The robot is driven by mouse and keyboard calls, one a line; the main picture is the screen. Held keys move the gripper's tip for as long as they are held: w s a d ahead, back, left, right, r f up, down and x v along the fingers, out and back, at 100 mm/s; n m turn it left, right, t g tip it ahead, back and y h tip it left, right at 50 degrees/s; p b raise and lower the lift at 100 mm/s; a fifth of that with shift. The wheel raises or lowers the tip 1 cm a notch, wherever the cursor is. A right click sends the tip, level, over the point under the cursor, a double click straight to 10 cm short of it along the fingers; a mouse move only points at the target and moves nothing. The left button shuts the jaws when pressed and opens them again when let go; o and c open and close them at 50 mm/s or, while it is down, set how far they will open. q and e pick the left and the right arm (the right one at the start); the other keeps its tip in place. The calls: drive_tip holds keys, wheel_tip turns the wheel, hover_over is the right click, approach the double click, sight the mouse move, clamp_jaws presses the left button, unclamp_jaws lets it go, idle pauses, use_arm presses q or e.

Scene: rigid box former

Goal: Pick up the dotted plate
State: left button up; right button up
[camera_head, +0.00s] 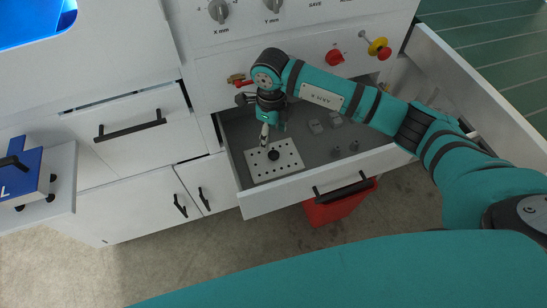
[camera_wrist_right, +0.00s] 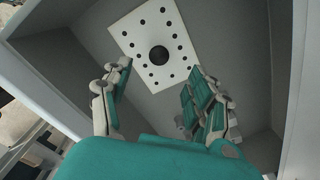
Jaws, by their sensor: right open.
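The dotted plate (camera_head: 284,167) is a white square plate with black dots and a dark round knob at its middle. It lies flat in the left part of the open drawer (camera_head: 330,174). My right gripper (camera_head: 268,141) is above the plate, near its upper left edge in the head view. In the right wrist view the plate (camera_wrist_right: 135,28) shows beyond the fingertips, and my right gripper (camera_wrist_right: 162,72) is open with nothing between its fingers. The plate is apart from the fingers there. My left gripper is not in view.
Several small grey parts (camera_head: 316,126) lie in the drawer right of the plate. The drawer walls surround the plate closely on the left. A red bin (camera_head: 340,206) stands below the drawer. A red knob (camera_head: 334,57) and a yellow-red button (camera_head: 379,49) are on the panel above.

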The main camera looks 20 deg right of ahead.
hover_over(273, 153)
drive_tip(key=f, duration=0.4)
drive_tip(key=shift+a, duration=0.2)
drive_tip(key=shift+d+f, duration=0.15)
drive_tip(key=shift+f, duration=1.3)
drive_tip(key=shift+d+f, duration=0.1)
drive_tip(key=shift+f, duration=1.3)
clamp_jaws()
